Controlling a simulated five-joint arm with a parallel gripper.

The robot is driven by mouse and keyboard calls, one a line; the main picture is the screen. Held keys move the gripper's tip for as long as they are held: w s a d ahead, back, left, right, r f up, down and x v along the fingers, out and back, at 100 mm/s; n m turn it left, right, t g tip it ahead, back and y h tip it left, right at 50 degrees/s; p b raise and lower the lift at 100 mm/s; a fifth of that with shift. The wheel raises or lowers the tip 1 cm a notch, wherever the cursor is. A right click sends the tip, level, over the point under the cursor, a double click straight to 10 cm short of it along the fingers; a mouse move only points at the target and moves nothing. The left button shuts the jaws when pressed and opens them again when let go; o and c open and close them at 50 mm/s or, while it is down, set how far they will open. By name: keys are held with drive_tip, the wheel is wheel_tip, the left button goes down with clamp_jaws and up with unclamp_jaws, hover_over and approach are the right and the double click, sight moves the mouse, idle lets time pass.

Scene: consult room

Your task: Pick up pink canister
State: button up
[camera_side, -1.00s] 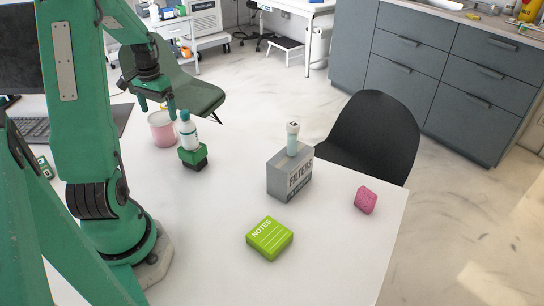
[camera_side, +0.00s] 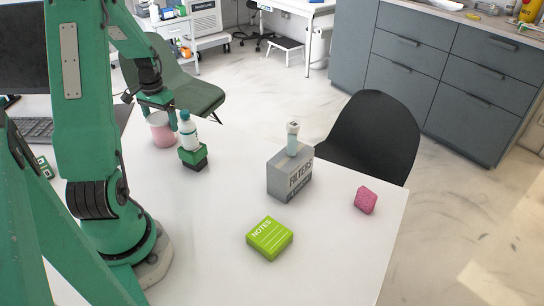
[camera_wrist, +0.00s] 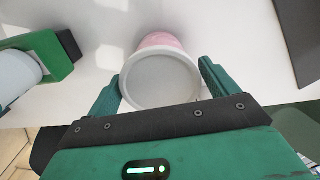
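The pink canister (camera_side: 162,131) stands upright near the far left edge of the white table in the side view. In the wrist view its pale round lid (camera_wrist: 160,80) faces the camera, with a strip of pink wall (camera_wrist: 160,40) above it. My gripper (camera_side: 160,112) is at the canister's top in the side view. In the wrist view my gripper (camera_wrist: 160,88) is open, with one green finger on each side of the lid. The left finger looks very near the rim and the right finger shows a small gap. I cannot tell whether either finger touches.
A white bottle with a teal cap (camera_side: 188,132) stands on a green and black block (camera_side: 193,158) close right of the canister. A grey filters box (camera_side: 289,178), a green notes block (camera_side: 269,238) and a pink sponge (camera_side: 365,200) lie farther right. A keyboard (camera_side: 35,130) is at left.

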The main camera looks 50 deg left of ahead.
drive_tip(key=c, duration=0.7)
drive_tip(key=shift+r, duration=0.2)
drive_tip(key=shift+c, duration=0.2)
wheel_tip(320, 180, up, 10)
drive_tip(key=shift+f, duration=0.15)
